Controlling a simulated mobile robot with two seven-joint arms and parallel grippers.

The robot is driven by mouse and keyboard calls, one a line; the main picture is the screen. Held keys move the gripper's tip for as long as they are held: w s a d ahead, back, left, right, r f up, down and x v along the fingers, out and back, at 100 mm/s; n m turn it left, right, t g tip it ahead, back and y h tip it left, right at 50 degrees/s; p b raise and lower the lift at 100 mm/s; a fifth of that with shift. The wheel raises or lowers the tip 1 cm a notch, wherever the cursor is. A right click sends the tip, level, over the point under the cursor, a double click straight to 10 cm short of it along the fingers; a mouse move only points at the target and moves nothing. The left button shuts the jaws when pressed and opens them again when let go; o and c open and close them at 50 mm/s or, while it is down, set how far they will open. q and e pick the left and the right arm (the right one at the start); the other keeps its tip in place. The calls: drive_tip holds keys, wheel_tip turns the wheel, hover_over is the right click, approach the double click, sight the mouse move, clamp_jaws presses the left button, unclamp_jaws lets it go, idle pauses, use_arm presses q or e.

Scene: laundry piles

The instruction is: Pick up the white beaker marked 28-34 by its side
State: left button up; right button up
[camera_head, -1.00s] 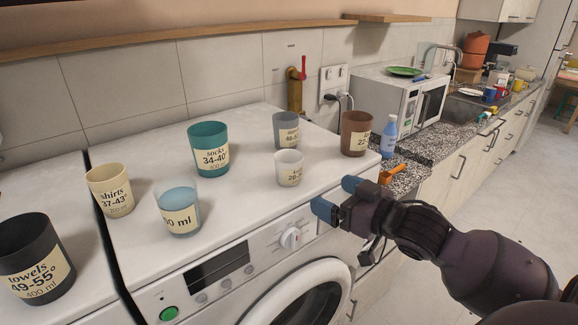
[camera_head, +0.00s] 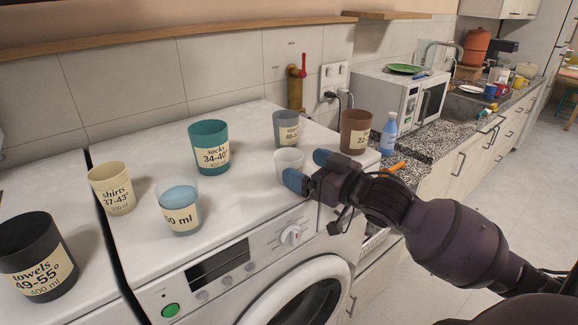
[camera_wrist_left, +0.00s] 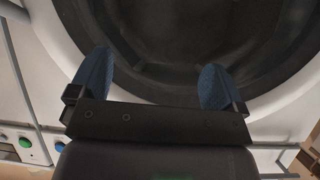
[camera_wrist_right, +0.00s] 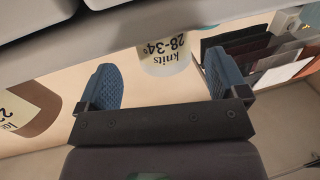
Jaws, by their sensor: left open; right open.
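The white beaker (camera_head: 288,160) stands upright on the washing machine top, partly hidden behind my right gripper in the head view. In the right wrist view the beaker (camera_wrist_right: 165,58) shows its label "knits 28-34" upside down, between and ahead of the two blue fingertips. My right gripper (camera_head: 308,170) is open, its fingers at the near side of the beaker; contact cannot be told. It also shows in the right wrist view (camera_wrist_right: 163,82). My left gripper (camera_wrist_left: 152,80) is open and empty in front of the washer's dark round door, outside the head view.
A grey beaker (camera_head: 286,128) stands close behind the white one, and a brown beaker (camera_head: 355,132) stands to its right. A blue bottle (camera_head: 389,134) is beyond the brown beaker.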

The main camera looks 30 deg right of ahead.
sight(300, 165)
drive_tip(key=shift+p+x, duration=0.3)
drive_tip(key=shift+x, duration=2.1)
drive_tip(key=shift+a, duration=0.2)
drive_tip(key=shift+c, duration=0.4)
drive_tip(key=c, duration=0.9)
drive_tip(key=shift+o, duration=0.2)
